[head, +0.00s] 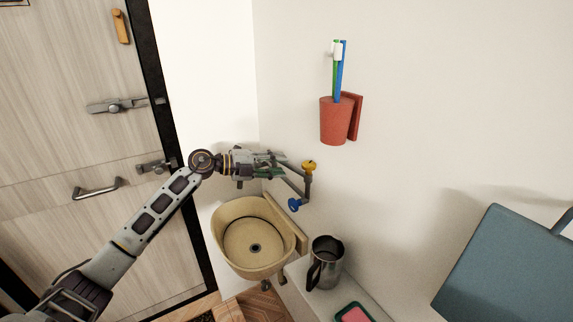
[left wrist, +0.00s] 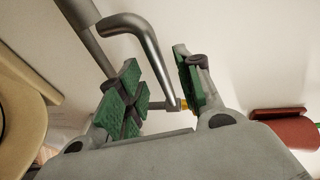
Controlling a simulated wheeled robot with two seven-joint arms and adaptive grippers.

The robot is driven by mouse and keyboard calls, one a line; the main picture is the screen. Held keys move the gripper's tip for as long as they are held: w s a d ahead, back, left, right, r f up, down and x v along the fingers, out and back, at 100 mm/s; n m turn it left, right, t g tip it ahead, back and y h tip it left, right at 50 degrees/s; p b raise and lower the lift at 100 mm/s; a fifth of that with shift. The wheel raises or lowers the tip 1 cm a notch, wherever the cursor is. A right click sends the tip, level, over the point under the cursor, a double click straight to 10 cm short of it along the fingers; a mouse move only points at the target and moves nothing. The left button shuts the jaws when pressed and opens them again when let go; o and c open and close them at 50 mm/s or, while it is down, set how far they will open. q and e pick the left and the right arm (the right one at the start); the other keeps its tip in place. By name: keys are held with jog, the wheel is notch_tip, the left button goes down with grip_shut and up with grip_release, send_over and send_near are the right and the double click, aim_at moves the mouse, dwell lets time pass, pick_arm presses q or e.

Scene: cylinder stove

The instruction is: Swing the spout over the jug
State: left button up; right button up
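The spout (left wrist: 152,58) is a bent grey metal pipe on a wall tap with a yellow handle (head: 309,166) and a blue handle (head: 294,204). The metal jug (head: 328,262) stands upright on a white ledge, right of the basin, below and right of the tap. My left gripper (head: 272,165) is just left of the tap, above the basin. In the left wrist view its green-padded fingers (left wrist: 158,92) are apart, and the pipe shows in the gap between them; I see no clear grip on it. Its fingers partly hide the spout in the head view. My right gripper is out of view.
A beige basin (head: 228,224) sits below the tap. A red cup (head: 335,122) with toothbrushes hangs on the wall above. A pink-topped dish (head: 353,313) lies in front of the jug. A blue-grey panel (head: 510,270) is at right, a wooden door (head: 60,150) at left.

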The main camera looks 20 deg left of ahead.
aim_at(284, 165)
pick_arm(q)
jog(key=shift+x, duration=1.75)
grip_shut()
